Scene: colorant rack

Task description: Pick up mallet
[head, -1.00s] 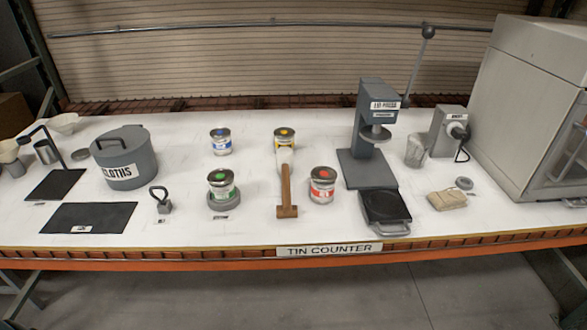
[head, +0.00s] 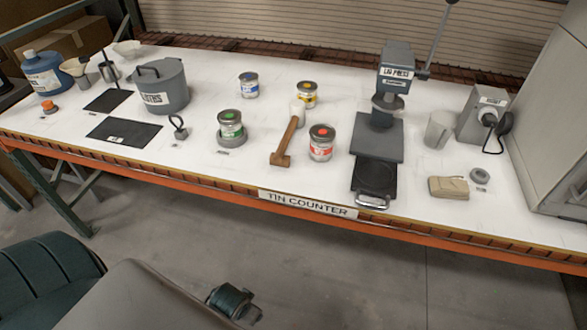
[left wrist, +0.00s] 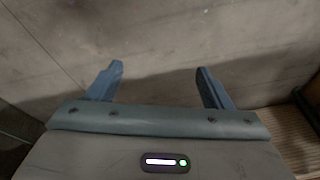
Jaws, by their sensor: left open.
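The mallet (head: 288,140) lies on the white counter in the head view, among the paint tins. Its wooden shaft slants from the back right to the front left and has a short brown crosspiece at the front end. A pale, whitish part shows at its back end. A red-label tin (head: 321,144) stands just right of it, a green-label tin (head: 231,127) to its left and a yellow-label tin (head: 306,96) behind it. My left gripper (left wrist: 158,72) is open and empty in the left wrist view, over bare grey floor. My right gripper is not in view.
The counter's orange front edge (head: 150,186) bears a "TIN COUNTER" sign (head: 308,204). A lid press (head: 378,135) stands right of the red-label tin. A grey pot (head: 161,88), a small weight with a loop (head: 179,129) and dark mats are at the left.

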